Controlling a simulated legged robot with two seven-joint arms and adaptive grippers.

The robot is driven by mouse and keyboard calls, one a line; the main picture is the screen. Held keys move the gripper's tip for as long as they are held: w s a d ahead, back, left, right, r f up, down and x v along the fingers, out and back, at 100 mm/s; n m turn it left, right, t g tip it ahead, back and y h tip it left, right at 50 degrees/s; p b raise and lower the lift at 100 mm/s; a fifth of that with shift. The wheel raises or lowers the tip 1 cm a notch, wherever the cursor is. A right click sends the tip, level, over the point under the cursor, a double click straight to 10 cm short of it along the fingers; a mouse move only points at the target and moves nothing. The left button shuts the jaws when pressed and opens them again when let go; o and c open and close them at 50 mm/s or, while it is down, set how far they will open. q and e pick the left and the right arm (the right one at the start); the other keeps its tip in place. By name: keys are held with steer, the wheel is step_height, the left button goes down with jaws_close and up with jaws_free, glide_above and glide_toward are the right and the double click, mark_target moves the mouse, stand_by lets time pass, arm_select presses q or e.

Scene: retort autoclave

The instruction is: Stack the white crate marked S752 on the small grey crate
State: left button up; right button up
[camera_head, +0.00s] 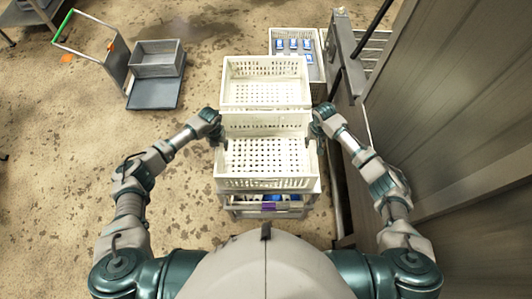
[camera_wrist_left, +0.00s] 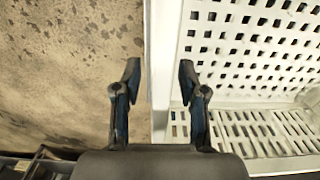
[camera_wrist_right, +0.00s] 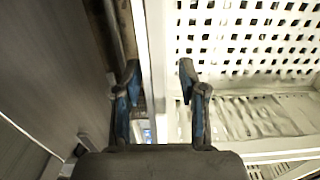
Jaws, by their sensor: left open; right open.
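A white perforated crate (camera_head: 265,182) stands directly in front of me, empty; no S752 marking is readable on it. A second white crate (camera_head: 264,107) stands just behind it, also empty. The small grey crate (camera_head: 155,70) sits on a trolley at the upper left. My left gripper (camera_head: 219,140) is at the near crate's left wall; in the left wrist view its open fingers (camera_wrist_left: 160,72) lie either side of the white rim (camera_wrist_left: 161,40). My right gripper (camera_head: 313,138) is at the right wall, its open fingers (camera_wrist_right: 159,75) either side of that rim (camera_wrist_right: 155,35).
The flat trolley (camera_head: 155,96) has a green-tipped handle (camera_head: 63,25). A crate with blue items (camera_head: 293,44) stands at the back right. Blue and purple items (camera_head: 270,205) show below the near crate. A grey panel wall (camera_head: 455,100) closes the right side. The floor at left is open.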

arm_select(q)
steer(key=shift+f, duration=0.65)
arm_select(e)
steer(key=shift+f, duration=0.6)
arm_select(q)
jaws_close()
arm_select(e)
jaws_close()
